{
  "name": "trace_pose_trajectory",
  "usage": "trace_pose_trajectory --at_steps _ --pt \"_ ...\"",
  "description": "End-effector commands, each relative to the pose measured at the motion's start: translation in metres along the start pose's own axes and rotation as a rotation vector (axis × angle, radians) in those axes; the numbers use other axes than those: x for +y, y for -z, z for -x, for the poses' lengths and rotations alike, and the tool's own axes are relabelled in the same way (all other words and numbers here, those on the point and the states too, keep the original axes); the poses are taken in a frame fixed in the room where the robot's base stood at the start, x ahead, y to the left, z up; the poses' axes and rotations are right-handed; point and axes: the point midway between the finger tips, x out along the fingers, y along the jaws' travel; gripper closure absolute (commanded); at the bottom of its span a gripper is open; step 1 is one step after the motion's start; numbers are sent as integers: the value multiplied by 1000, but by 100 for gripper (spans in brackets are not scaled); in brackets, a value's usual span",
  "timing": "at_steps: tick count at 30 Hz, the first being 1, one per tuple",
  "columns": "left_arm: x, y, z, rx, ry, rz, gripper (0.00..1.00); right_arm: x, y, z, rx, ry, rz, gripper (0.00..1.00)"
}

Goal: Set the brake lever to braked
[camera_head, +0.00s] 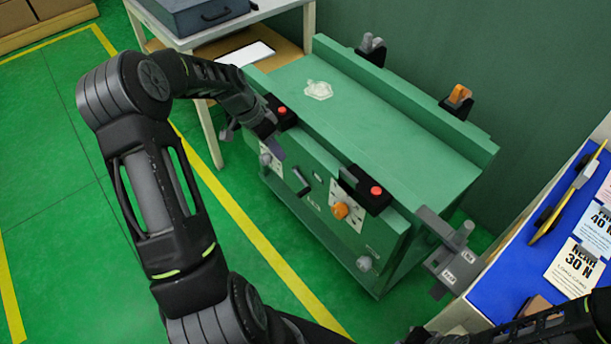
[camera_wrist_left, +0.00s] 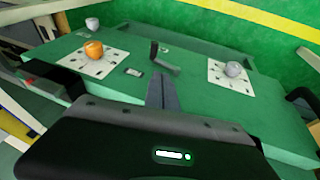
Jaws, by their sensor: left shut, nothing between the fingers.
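A green cart-like unit (camera_head: 375,130) stands in the middle of the head view. A short black lever (camera_head: 302,181) sits on its front between two white dial plates; it also shows upright in the left wrist view (camera_wrist_left: 158,57). A grey block with small labels and a grey handle (camera_head: 447,262) is at the unit's right end. I cannot read the labels or tell which is the brake lever. My left gripper (camera_head: 277,147) is shut and empty by the front left edge, apart from the black lever. Its fingers point at the front panel in the left wrist view (camera_wrist_left: 162,92).
The dials carry a grey knob (camera_head: 266,159) and an orange knob (camera_head: 340,210). Black boxes with red buttons (camera_head: 376,191) sit on the front top edge. A table with a dark case (camera_head: 205,14) stands behind left. A blue board (camera_head: 550,255) is at right. Green floor is clear at left.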

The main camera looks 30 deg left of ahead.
Motion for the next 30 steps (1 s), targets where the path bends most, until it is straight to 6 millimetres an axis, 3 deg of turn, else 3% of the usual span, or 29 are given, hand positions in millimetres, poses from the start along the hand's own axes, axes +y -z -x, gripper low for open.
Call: trace_pose_trajectory --at_steps 4,17,23,30 --pt "-7 -3 12 -1 3 -17 100 1 -1 -1 -1 0 0 100" --pt "-6 -3 2 -4 -1 -16 100 0 0 -1 -1 0 0 100" --pt "-5 -3 -25 -3 -2 -15 100 0 0 0 -1 0 0 100" --pt "-4 -3 -73 -3 -4 -15 100 0 0 1 -1 0 0 100"
